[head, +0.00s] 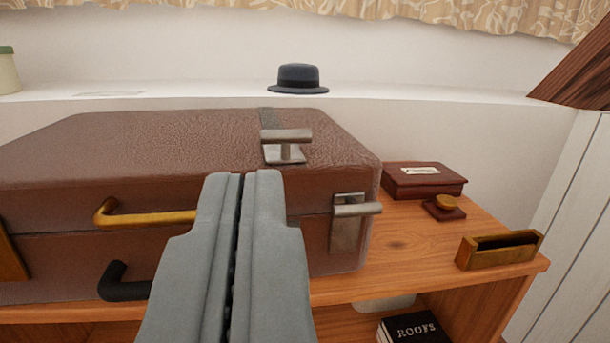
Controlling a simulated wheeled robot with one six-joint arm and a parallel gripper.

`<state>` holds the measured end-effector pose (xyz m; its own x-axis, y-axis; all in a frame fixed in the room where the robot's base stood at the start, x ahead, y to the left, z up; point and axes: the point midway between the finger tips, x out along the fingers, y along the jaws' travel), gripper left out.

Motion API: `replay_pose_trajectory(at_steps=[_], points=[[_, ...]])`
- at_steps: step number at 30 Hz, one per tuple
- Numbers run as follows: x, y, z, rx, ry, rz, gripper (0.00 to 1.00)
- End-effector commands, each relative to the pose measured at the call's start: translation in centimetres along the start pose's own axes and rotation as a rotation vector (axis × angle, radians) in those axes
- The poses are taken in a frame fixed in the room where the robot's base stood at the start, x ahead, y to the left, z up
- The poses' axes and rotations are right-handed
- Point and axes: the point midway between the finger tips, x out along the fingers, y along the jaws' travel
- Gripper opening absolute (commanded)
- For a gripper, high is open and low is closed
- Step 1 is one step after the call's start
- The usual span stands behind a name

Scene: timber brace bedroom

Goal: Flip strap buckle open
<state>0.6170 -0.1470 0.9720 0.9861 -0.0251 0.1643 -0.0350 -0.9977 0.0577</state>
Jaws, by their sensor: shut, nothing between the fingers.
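A brown leather suitcase (150,160) lies flat and closed on a wooden shelf unit. A metal strap buckle (285,145) with a T-shaped lever stands on the lid near the front edge, just above and beyond my fingertips in the picture. A second metal latch (348,225) with a bar sits on the suitcase front at the right. My gripper (242,178) is shut and empty in front of the suitcase, pointing toward the buckle. It hides part of the suitcase front. I cannot tell whether it touches the buckle.
Right on the wooden top (415,245) are a red-brown box (423,180), a small knobbed block (444,206) and a brass holder (500,249). A hat (298,78) sits on the ledge behind.

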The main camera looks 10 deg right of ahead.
Motion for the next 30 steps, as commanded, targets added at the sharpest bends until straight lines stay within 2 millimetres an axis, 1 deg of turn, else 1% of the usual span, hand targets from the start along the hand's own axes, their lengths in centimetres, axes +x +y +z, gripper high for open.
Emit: replay_pose_trajectory(at_steps=[1, 6, 9, 12, 18, 27, 30], points=[[0.3, 0.6, 1.2, 0.008, -0.001, -0.006, 0.00], [0.9, 2.0, 4.2, 0.036, 0.014, -0.038, 0.00], [1.0, 2.6, 5.5, 0.051, 0.022, -0.053, 0.00], [1.1, 2.9, 6.3, 0.063, 0.028, -0.065, 0.00], [1.1, 3.2, 7.0, 0.072, 0.034, -0.074, 0.00], [1.1, 3.2, 7.0, 0.073, 0.035, -0.075, 0.00], [1.4, 3.2, 7.0, 0.073, 0.035, -0.076, 0.00]])
